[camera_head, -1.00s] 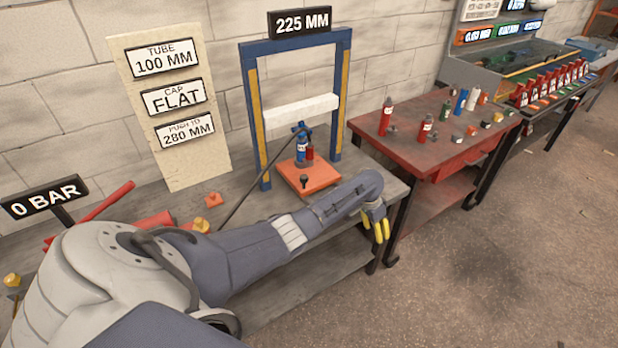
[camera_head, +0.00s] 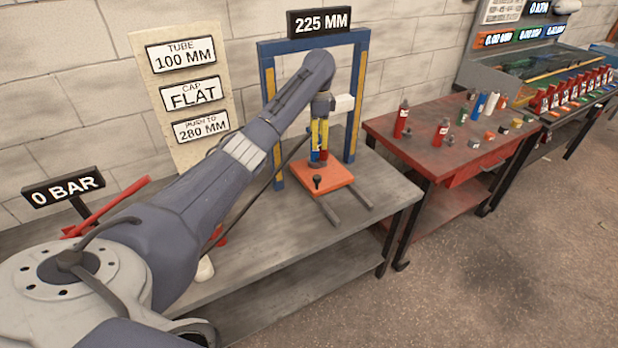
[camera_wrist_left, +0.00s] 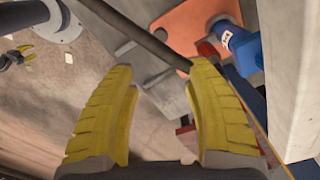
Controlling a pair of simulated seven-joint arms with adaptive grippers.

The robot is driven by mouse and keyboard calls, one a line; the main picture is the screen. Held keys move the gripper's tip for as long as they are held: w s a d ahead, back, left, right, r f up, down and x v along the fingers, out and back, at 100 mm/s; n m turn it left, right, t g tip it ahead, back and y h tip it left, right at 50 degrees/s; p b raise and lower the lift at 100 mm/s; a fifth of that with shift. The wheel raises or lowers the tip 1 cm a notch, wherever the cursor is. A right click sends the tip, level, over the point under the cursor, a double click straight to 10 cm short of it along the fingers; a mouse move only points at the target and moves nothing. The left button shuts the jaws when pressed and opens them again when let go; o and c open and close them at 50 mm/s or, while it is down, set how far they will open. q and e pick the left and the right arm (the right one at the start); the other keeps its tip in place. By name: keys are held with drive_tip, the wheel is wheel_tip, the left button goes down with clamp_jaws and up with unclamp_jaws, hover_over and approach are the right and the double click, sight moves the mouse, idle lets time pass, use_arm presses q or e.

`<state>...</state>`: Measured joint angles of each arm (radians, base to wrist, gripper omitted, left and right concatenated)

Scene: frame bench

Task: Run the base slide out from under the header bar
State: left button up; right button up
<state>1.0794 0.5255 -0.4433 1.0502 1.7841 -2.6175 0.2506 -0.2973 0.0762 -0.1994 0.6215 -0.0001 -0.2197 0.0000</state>
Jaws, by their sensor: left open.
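The base slide is an orange plate (camera_head: 335,176) with a black knob (camera_head: 317,183), low in the blue press frame (camera_head: 360,95). Two dark rails (camera_head: 345,200) run from it toward the bench's front. It also shows in the left wrist view (camera_wrist_left: 185,22). The white header bar (camera_head: 345,104) spans the frame above, partly hidden by my left arm. My left gripper (camera_head: 319,150) points down in front of the bar, over the plate. Its yellow fingers are apart. A blue cylinder (camera_wrist_left: 243,48) stands beyond the right finger in the wrist view, with a dark hose crossing near the fingertips.
A sign reading 225 MM (camera_head: 319,22) tops the frame. A board with labels (camera_head: 190,85) leans on the wall at left, near a 0 BAR sign (camera_head: 63,191). A red table (camera_head: 455,150) with bottles stands at right. The bench front (camera_head: 270,250) is clear.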

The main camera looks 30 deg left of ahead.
sight(317, 176)
use_arm(q)
wheel_tip(317, 176, down, 17)
drive_tip(key=shift+f, duration=0.1)
idle(0.6)
clamp_jaws()
idle(0.4)
drive_tip(key=shift+a, duration=0.1)
